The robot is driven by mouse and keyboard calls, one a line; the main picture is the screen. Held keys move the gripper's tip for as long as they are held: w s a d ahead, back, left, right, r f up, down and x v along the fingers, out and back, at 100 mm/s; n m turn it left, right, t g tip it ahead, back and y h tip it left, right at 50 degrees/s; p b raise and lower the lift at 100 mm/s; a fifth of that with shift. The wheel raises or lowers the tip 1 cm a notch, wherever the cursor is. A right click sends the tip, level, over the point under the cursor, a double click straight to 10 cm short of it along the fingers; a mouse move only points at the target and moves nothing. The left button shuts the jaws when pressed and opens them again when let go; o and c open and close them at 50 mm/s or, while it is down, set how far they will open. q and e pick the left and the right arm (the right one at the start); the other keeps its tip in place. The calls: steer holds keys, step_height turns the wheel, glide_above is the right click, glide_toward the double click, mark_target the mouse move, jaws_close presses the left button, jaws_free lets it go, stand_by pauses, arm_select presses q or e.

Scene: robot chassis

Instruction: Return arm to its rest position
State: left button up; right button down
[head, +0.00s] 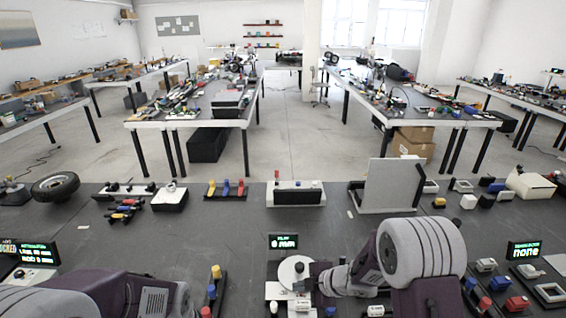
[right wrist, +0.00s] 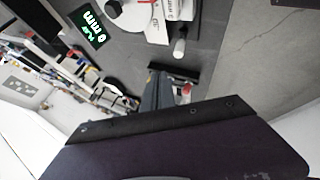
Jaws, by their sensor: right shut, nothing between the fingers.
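My right arm comes in from the lower right in the head view, with its large grey ringed joint in front. Its gripper (head: 322,272) points left over the bench, beside a white round dial device. In the right wrist view the gripper (right wrist: 168,90) is shut with nothing between its fingers. The white dial device (right wrist: 134,12) shows beyond the fingertips there, and in the head view (head: 294,270) too. Part of my left arm shows at the lower left; its gripper's fingers are not visible.
A small green-lit display (head: 284,241) stands behind the dial. A grey upright panel (head: 388,184) stands behind my right arm. A black wheel (head: 55,187) lies at the left. Another display (head: 524,250) and several small blocks are at the right. The bench middle is largely clear.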

steer(key=s+d+r+m+t+h+b, duration=0.25)
steer(key=d+r+m+h, duration=0.35)
steer(key=d+m, duration=0.4)
steer(key=s+d+f+m+g, duration=0.1)
steer(key=s+f+m+g, duration=0.1)
steer(key=s+m, duration=0.3)
steer(key=s+d+f+m+g+p, duration=0.1)
steer(key=s+m+g, duration=0.4)
steer(key=s, duration=0.7)
steer(key=shift+f, duration=0.65)
